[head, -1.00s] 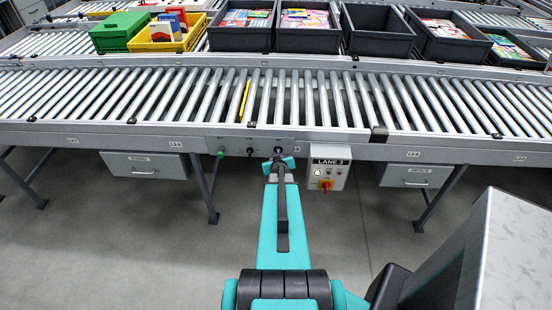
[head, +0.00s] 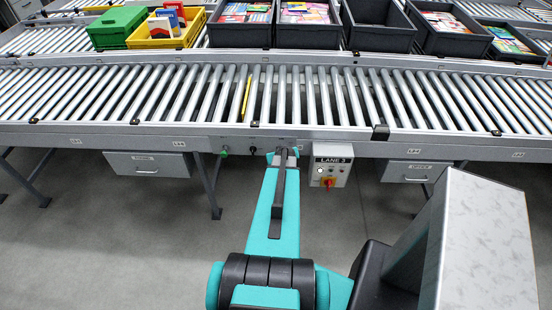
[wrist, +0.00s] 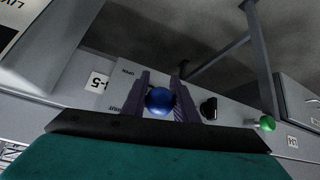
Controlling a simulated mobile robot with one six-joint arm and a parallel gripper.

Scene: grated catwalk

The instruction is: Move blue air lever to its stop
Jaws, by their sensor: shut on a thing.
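The blue air lever's round blue knob (wrist: 159,101) shows in the wrist view, on a grey panel with small lettering beside it. My gripper (wrist: 163,84) has one finger on each side of the knob and is shut on it. In the head view my gripper (head: 283,156) is at the conveyor's front side rail, left of the control box. The lever is hidden behind my gripper and arm there. The lever's shaft cannot be made out.
A black knob (wrist: 208,108) and a green knob (wrist: 266,123) sit beside the lever on the same panel. The LANE 3 control box (head: 330,165) hangs just right of my gripper. Grey drawers hang under the roller conveyor (head: 330,100). The floor in front is clear.

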